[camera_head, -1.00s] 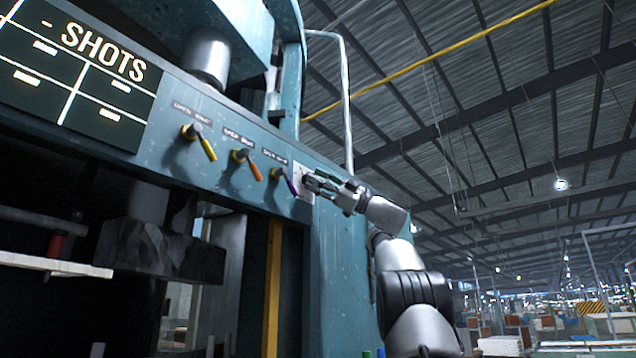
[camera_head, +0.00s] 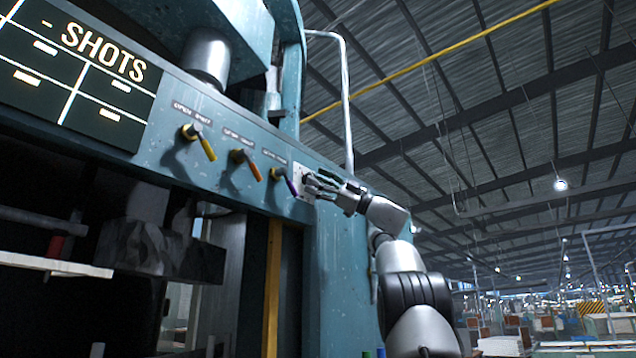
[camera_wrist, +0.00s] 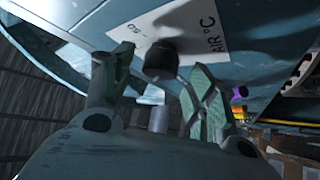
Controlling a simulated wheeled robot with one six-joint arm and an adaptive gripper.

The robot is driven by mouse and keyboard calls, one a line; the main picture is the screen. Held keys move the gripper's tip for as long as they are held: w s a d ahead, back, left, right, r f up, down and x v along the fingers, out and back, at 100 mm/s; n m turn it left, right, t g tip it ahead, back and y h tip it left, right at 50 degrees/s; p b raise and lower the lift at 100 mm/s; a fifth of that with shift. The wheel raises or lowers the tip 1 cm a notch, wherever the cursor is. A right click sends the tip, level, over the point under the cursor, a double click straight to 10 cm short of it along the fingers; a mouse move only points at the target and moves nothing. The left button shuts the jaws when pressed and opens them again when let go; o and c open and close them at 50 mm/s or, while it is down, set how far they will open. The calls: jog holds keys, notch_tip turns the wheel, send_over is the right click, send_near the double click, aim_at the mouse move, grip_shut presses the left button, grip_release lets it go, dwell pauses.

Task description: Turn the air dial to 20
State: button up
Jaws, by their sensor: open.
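The air dial is a black round knob (camera_wrist: 162,58) on a white plate marked "AIR °C" (camera_wrist: 205,38), with a "50" legible on its scale. The plate (camera_head: 299,171) also shows in the head view, at the right end of the teal panel. My gripper (camera_wrist: 160,75) is open in the wrist view, one finger on each side of the knob in the picture. I cannot tell whether either finger touches it. In the head view my gripper (camera_head: 312,186) is right at the plate and partly hides the knob. The dial's pointer and setting are not readable.
Left of the plate are levers with yellow (camera_head: 207,147), orange (camera_head: 254,170) and purple (camera_head: 290,186) handles. The purple one is close to my gripper and shows in the wrist view (camera_wrist: 239,92). A dark "SHOTS" board (camera_head: 80,65) is at upper left.

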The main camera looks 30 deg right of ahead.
jog(key=v, duration=1.1)
jog(key=shift+s+d+f, duration=0.15)
jog(key=shift+s+d, duration=0.05)
jog(key=shift+d, duration=0.05)
jog(key=s+a+r+m+y, duration=0.1)
jog(key=s+a+r, duration=0.15)
jog(key=a, duration=0.45)
jog(key=s+a+r+y, duration=0.1)
jog(key=a+r, duration=0.2)
jog(key=a, duration=0.4)
jog(key=w+d+f+m+t+h, duration=0.4)
jog(key=d+f+m+t+h, duration=0.15)
jog(key=m+t+h, duration=0.6)
jog(key=w+a+r+m+y, duration=0.1)
jog(key=w+r+m, duration=0.1)
jog(key=w+r, duration=0.3)
jog(key=shift+w+r+g, duration=0.35)
jog(key=shift+g, duration=0.1)
jog(key=shift+c, duration=0.5)
